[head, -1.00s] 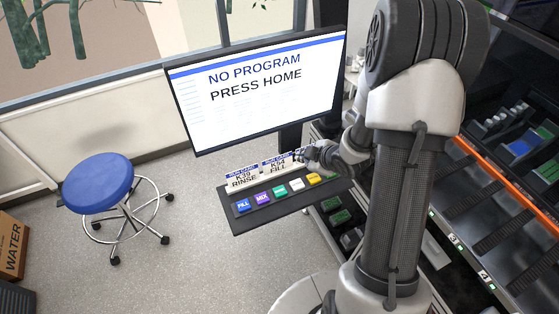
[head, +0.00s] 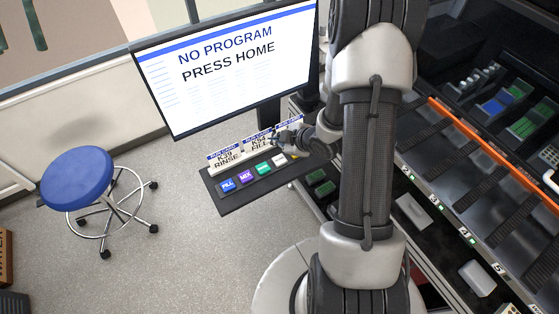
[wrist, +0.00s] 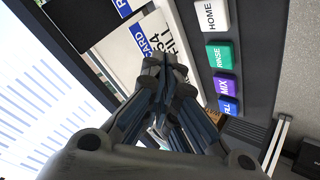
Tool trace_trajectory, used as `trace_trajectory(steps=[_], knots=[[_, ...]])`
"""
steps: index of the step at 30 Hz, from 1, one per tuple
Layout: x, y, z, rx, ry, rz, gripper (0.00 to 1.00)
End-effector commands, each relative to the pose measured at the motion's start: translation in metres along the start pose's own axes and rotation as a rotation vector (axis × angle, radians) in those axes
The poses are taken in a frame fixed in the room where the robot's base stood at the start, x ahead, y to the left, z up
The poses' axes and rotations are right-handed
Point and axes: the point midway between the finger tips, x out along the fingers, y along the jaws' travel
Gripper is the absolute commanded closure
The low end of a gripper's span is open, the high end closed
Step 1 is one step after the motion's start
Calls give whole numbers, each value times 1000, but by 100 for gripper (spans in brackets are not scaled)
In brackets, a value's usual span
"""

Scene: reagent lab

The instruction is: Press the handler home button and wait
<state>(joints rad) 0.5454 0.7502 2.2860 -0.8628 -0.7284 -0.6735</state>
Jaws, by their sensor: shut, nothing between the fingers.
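The white HOME button (head: 279,160) is on the dark button panel (head: 238,201) below the monitor. It also shows at the top of the wrist view (wrist: 211,15). My gripper (head: 279,141) is shut and empty, just behind the button row, in front of the run cards. In the wrist view, my closed fingertips (wrist: 165,65) overlap the FILL card and lie to the left of the buttons, apart from HOME in the picture. The monitor (head: 230,65) reads "NO PROGRAM PRESS HOME".
Green RINSE (head: 263,168), purple MIX (head: 246,177) and blue FILL (head: 228,185) buttons line up beside HOME. Run cards (head: 226,158) stand behind them. A blue stool (head: 77,178) is at left; a rack with an orange rail (head: 480,145) is at right.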

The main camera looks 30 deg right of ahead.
Motion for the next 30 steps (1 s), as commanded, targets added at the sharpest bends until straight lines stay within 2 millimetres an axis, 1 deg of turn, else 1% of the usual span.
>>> trace_trajectory(steps=[1,9,13,18,30], knots=[[8,-6,6,1,0,-1,100],[35,-26,26,0,0,-1,100],[45,-33,33,0,0,0,100],[49,-36,36,0,0,0,100],[48,-35,35,0,0,0,100]])
